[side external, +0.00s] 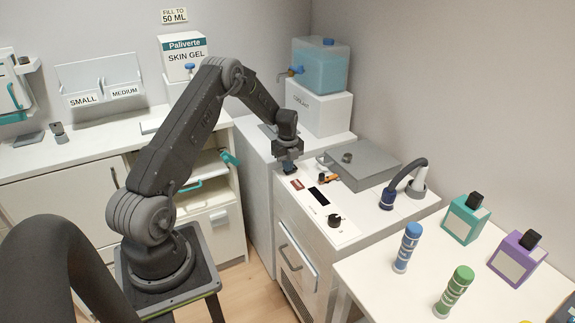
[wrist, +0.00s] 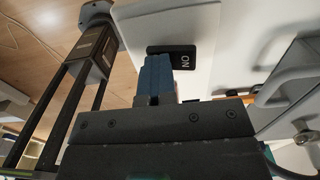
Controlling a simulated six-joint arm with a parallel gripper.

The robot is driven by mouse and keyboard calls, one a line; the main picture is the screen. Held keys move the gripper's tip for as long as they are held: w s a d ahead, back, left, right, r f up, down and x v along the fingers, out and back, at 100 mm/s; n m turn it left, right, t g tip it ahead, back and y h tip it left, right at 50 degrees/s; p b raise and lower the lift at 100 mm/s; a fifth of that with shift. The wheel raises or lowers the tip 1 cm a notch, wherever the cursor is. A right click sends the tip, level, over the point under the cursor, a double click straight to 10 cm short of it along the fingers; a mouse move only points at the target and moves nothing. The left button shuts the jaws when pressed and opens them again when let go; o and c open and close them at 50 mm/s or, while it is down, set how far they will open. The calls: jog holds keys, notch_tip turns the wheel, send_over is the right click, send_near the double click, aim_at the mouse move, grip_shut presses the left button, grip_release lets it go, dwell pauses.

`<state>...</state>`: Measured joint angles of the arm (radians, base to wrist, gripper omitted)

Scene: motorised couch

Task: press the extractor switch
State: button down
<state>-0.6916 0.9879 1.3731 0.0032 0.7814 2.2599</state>
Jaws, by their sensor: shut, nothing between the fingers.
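My gripper (side external: 289,168) is shut and empty, its fingers pointing down over the near left end of the white cabinet's top. In the wrist view its blue fingers (wrist: 157,72) are together and overlap part of a black switch plate (wrist: 178,58) with white lettering that reads ON when turned round. I cannot tell whether the fingertips touch the plate. No label in view names it the extractor switch. In the side view my gripper hides that spot.
The white cabinet (side external: 352,228) also bears a red-brown label (side external: 297,184), a dark display (side external: 318,196), a black knob (side external: 335,220), a grey lidded box (side external: 362,165) and a hose with a blue nozzle (side external: 387,199). A coolant tank (side external: 322,68) stands behind. Bottles stand on the right table.

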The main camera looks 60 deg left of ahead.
jog(key=shift+f, duration=0.2)
jog(key=shift+w+r, duration=0.25)
jog(key=shift+w, duration=0.45)
jog(key=shift+r, duration=0.15)
notch_tip(320, 180, up, 14)
dwell(0.3)
jog(key=shift+s, duration=0.65)
